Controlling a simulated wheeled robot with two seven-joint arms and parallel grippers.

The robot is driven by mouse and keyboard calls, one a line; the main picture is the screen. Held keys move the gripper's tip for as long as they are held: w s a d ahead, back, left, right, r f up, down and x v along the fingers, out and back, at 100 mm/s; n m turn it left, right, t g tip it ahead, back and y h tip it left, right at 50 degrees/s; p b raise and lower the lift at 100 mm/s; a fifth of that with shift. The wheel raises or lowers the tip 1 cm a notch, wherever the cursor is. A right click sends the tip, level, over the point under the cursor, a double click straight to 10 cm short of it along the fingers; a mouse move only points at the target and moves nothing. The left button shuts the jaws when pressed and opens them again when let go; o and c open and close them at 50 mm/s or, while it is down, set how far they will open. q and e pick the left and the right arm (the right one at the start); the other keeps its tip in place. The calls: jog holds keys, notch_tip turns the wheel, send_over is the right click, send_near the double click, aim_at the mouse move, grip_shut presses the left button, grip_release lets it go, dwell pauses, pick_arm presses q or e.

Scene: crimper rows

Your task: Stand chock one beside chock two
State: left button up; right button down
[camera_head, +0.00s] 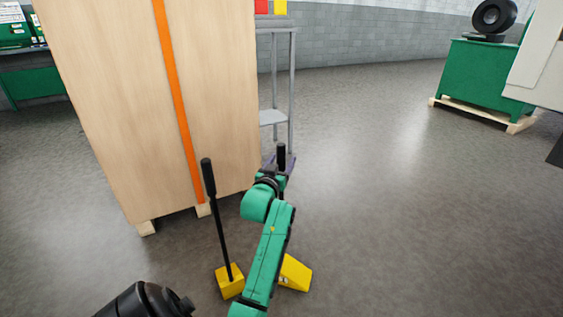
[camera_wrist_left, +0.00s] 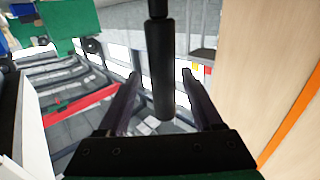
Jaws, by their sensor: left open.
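Two yellow chocks with long black handles stand on the floor; I cannot tell which is chock one. The left-hand chock (camera_head: 230,281) has its handle (camera_head: 209,180) leaning up to the left, beside the crate. The other chock (camera_head: 295,273) is partly hidden behind my green left arm, and the top of its handle (camera_head: 281,155) shows beyond my left gripper (camera_head: 279,168). In the left wrist view, a black handle (camera_wrist_left: 159,60) stands between the two fingers of my open left gripper (camera_wrist_left: 158,85), with gaps visible on both sides. My right gripper is out of view.
A tall wooden crate (camera_head: 100,90) with an orange strap stands close to the left of my gripper. A grey metal rack (camera_head: 291,90) is behind it. A green cabinet (camera_head: 480,75) on a pallet stands far right. The floor (camera_head: 400,220) at right is clear.

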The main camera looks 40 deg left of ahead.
pick_arm(q)
jog(key=shift+s, duration=0.1)
jog(key=p+v, duration=0.3)
jog(key=v, duration=0.8)
jog(key=d+f+m+g+h, duration=0.25)
jog(key=d+f+h, duration=0.35)
jog(key=d, duration=0.4)
jog(key=d+f+m+g+h, duration=0.1)
jog(key=d+f+m+h, duration=0.3)
jog(key=d+f, duration=0.55)
jog(key=s+d+f+m+g+h, duration=0.1)
jog(key=s+d+f+g, duration=0.1)
jog(key=s+d+f, duration=0.2)
jog(key=s+d+f+m+g+h, duration=0.1)
jog(key=s+d+f+g+h, duration=0.1)
jog(key=s+d, duration=0.5)
notch_tip(320, 180, down, 2)
jog(key=shift+s+d+f+g, duration=0.2)
jog(key=shift+d+g, duration=0.45)
jog(key=shift+d, duration=0.55)
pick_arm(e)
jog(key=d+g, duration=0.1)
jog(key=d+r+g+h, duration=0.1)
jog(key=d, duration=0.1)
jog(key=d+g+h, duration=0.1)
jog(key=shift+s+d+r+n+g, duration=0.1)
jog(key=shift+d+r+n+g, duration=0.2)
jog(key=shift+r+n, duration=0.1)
